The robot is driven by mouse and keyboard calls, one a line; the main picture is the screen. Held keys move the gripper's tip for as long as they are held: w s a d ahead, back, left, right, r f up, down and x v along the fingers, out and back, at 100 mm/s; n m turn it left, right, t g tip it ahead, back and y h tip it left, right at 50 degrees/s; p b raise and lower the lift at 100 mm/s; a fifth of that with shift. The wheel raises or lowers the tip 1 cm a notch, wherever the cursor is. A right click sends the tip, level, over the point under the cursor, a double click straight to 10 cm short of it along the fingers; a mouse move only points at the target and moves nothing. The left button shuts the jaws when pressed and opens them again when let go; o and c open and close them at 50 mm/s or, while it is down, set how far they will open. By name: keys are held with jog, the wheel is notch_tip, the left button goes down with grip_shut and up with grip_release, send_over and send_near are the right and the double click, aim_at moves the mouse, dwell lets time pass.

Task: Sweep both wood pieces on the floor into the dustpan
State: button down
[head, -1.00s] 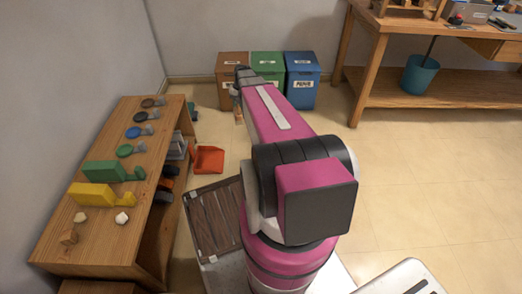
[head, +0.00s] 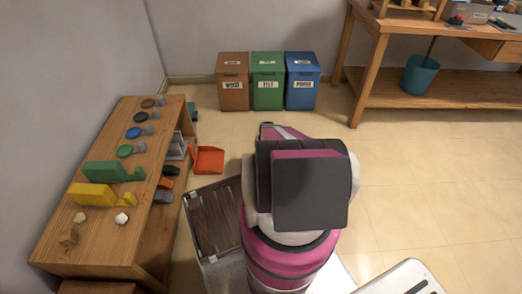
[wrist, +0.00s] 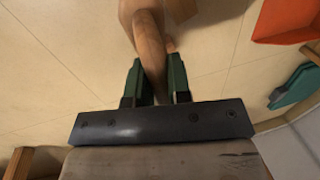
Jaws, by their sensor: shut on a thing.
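In the wrist view, my gripper (wrist: 156,82) is shut on a wooden brush (wrist: 150,50), with its dark green fingers on both sides of the handle. The handle runs up to a wider part cut off by the top edge. The orange-red dustpan (head: 207,160) lies on the floor right of the low wooden bench, and part of it shows at the upper right of the wrist view (wrist: 284,20). In the head view my gripper and the brush are hidden behind my arm. I cannot make out either wood piece on the floor.
The low wooden bench (head: 102,232) carries several coloured key-like pieces. Brown (head: 233,82), green (head: 267,82) and blue (head: 301,82) bins stand at the wall. A workbench (head: 440,95) stands at the right. A green object (wrist: 293,88) lies below the dustpan in the wrist view. The right floor is clear.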

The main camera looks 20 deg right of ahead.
jog(key=shift+f, duration=3.25)
jog(key=shift+a+f, duration=0.1)
jog(key=shift+a, duration=0.1)
jog(key=shift+w+a, duration=2.05)
jog(key=shift+a, duration=2.45)
jog(key=shift+w+a, duration=2.05)
jog(key=shift+a, duration=2.5)
jog(key=shift+w+a, duration=2.05)
jog(key=shift+a, duration=2.45)
notch_tip(320, 180, up, 7)
jog(key=d, duration=0.2)
jog(key=shift+s+f, duration=0.2)
jog(key=shift+s, duration=0.25)
